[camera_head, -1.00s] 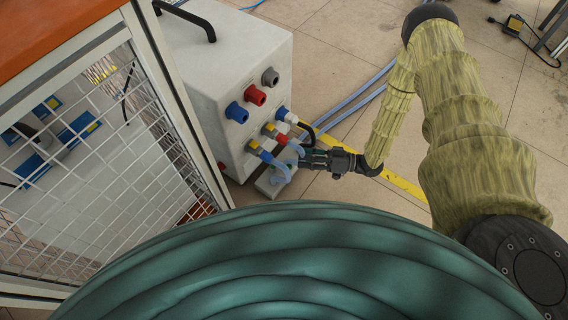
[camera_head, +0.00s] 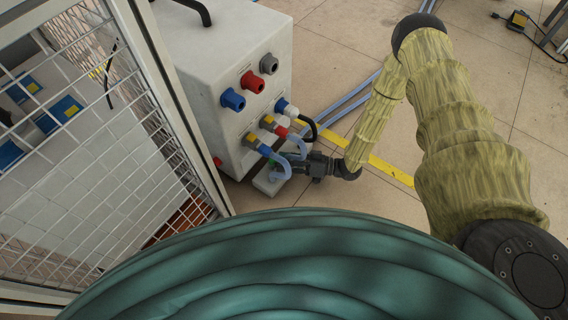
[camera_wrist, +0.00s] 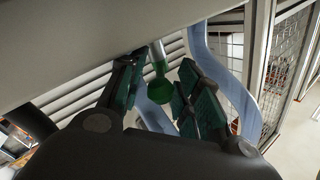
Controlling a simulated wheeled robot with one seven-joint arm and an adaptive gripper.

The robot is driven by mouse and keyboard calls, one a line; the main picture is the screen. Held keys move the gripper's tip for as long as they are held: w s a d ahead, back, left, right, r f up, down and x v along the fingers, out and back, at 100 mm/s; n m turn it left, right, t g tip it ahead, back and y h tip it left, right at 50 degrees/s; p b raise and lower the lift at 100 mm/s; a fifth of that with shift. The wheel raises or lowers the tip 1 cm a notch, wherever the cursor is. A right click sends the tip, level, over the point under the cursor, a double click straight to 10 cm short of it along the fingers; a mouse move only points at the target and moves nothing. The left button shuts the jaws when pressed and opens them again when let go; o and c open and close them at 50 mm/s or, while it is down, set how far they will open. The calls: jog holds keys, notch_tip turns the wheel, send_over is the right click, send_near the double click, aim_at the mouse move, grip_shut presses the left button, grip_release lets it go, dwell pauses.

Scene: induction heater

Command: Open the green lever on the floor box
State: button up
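The floor box (camera_head: 262,186) is a low grey block at the foot of the white cabinet. The green lever (camera_wrist: 160,88) shows in the wrist view as a metal rod with a rounded green end. It lies between the two fingers of my gripper (camera_wrist: 158,90), with a gap visible on the right side. The fingers are apart and have dark green pads. In the head view my gripper (camera_head: 290,163) is low beside the cabinet, over the floor box, and hoses partly hide its fingertips.
The white cabinet (camera_head: 215,60) has blue, red and grey ports. Light blue hoses (camera_wrist: 230,85) curve close to my gripper. A mesh cage (camera_head: 90,150) stands at the left. Open tiled floor with a yellow stripe (camera_head: 390,171) lies to the right.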

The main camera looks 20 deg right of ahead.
jog(key=shift+w+a, duration=0.1)
jog(key=shift+a, duration=0.25)
jog(key=shift+c, duration=0.2)
grip_shut()
